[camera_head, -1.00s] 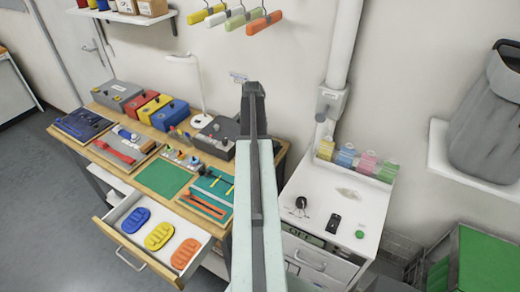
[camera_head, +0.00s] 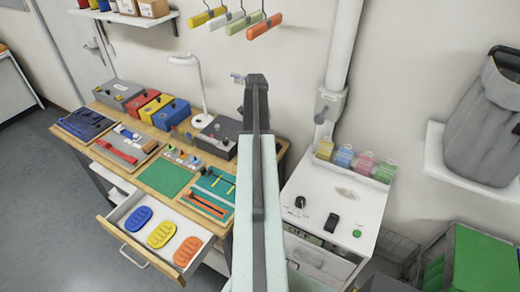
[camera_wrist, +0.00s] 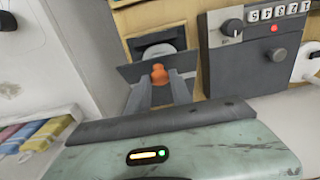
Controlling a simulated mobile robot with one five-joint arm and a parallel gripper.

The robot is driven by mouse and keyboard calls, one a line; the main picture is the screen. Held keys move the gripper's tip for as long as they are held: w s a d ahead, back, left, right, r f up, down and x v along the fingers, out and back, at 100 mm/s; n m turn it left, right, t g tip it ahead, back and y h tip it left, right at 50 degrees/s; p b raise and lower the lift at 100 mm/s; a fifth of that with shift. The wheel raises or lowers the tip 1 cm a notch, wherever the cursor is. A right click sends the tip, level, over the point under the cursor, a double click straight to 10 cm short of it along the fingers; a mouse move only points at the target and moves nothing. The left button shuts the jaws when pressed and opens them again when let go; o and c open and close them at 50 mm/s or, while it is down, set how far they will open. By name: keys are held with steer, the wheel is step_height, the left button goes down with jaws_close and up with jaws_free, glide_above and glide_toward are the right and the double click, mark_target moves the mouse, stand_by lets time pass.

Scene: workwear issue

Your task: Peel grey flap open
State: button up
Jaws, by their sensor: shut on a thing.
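In the wrist view a dark grey flap (camera_wrist: 130,72) stands tilted out in front of a dark opening (camera_wrist: 157,47) in a tan panel. A small orange tab (camera_wrist: 158,70) is at the middle of the flap. The two grey fingers of my gripper (camera_wrist: 159,88) reach up to the tab, one on either side, and are shut on it. Part of a pale rounded thing shows in the opening above the flap. In the head view my arm hides the flap and gripper.
Right of the flap is a grey box (camera_wrist: 250,60) with a dial and a red button. A white cabinet (camera_wrist: 30,70) stands close on the left. In the head view the bench (camera_head: 160,205) has an open drawer (camera_head: 125,240) with coloured pads.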

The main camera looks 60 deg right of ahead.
steer(key=shift+d+r+p, duration=0.55)
steer(key=shift+d+r, duration=0.2)
steer(key=shift+d, duration=0.1)
steer(key=shift+d+r+p, duration=0.9)
steer(key=shift+d+p, duration=0.05)
steer(key=shift+d, duration=0.3)
steer(key=o, duration=1)
steer(key=shift+c, duration=0.2)
step_height(320, 180, up, 9)
steer(key=a+p, duration=0.2)
steer(key=p, duration=0.7)
